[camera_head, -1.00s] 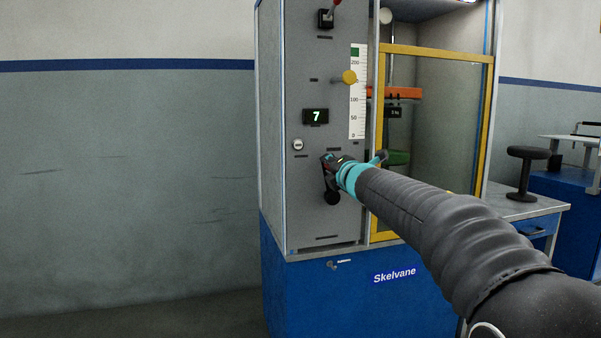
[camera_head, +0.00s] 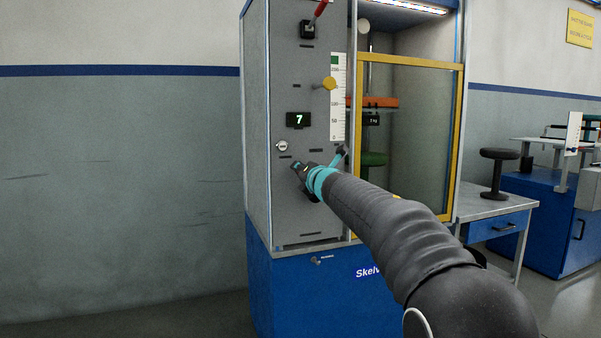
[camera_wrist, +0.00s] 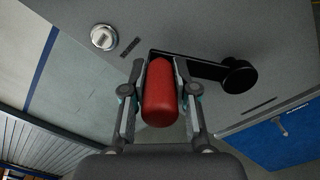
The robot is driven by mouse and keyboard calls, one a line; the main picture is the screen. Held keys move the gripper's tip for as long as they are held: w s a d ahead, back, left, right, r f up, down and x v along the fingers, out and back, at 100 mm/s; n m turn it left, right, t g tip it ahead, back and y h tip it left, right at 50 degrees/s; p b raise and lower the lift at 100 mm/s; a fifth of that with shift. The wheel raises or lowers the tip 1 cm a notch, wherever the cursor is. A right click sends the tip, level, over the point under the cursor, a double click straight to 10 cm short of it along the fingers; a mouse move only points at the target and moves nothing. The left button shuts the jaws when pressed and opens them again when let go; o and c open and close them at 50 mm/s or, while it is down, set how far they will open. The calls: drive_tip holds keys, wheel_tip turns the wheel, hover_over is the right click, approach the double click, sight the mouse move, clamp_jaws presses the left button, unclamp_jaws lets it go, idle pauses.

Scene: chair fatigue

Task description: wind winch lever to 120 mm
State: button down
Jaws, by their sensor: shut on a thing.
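The winch lever shows in the wrist view as a black crank arm (camera_wrist: 200,68) running from a round black end (camera_wrist: 240,76) to a red grip (camera_wrist: 160,95). My gripper (camera_wrist: 160,88) is shut on the red grip, with one finger on each side. In the head view my gripper (camera_head: 305,172) is against the grey panel (camera_head: 292,220) and hides most of the lever. A white vertical scale (camera_head: 337,125) is marked in steps of 50. An orange part (camera_head: 380,102) is a little above its 100 mark. The small display (camera_head: 298,120) reads 7.
A yellow knob (camera_head: 329,83) and a red-handled switch (camera_head: 309,28) are higher on the panel. A round lock (camera_wrist: 103,37) is beside the lever. A yellow-framed clear door (camera_head: 455,140) stands at the right. Floor at left is clear.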

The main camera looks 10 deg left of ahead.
drive_tip(key=c, duration=0.9)
unclamp_jaws()
drive_tip(key=shift+s, duration=0.1)
drive_tip(key=v, duration=1.2)
